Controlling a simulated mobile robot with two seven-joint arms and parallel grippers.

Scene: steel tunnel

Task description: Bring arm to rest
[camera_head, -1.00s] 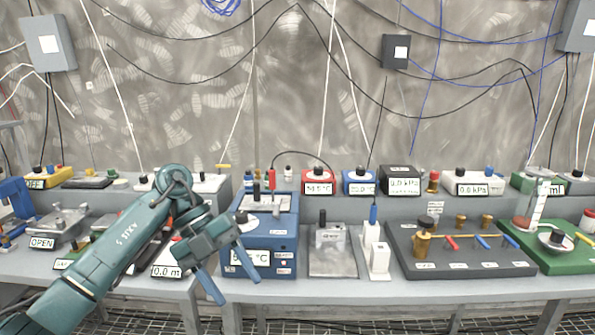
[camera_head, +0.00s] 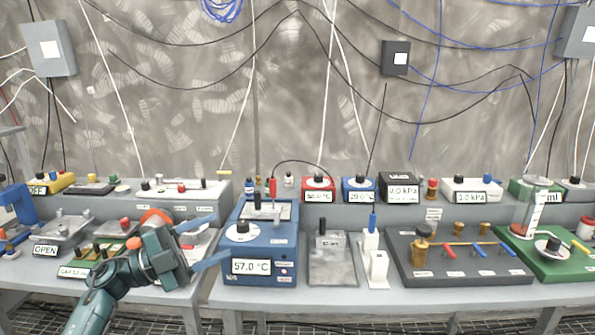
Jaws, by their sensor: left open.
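My left arm comes in from the lower left in the head view. Its left gripper (camera_head: 206,241) points to the right, with two blue fingers spread apart and nothing between them. It is in front of the left bench, and its lower finger reaches the left side of the blue box with the 57.0 °C display (camera_head: 262,238) in the picture. I cannot tell whether it touches that box. My right gripper is not in view.
A grey gauge board (camera_head: 458,262) with brass knobs and a green base with a glass cylinder (camera_head: 548,243) stand to the right. A metal block (camera_head: 332,268) and a white holder (camera_head: 376,268) stand mid-bench. Small devices line the back shelf.

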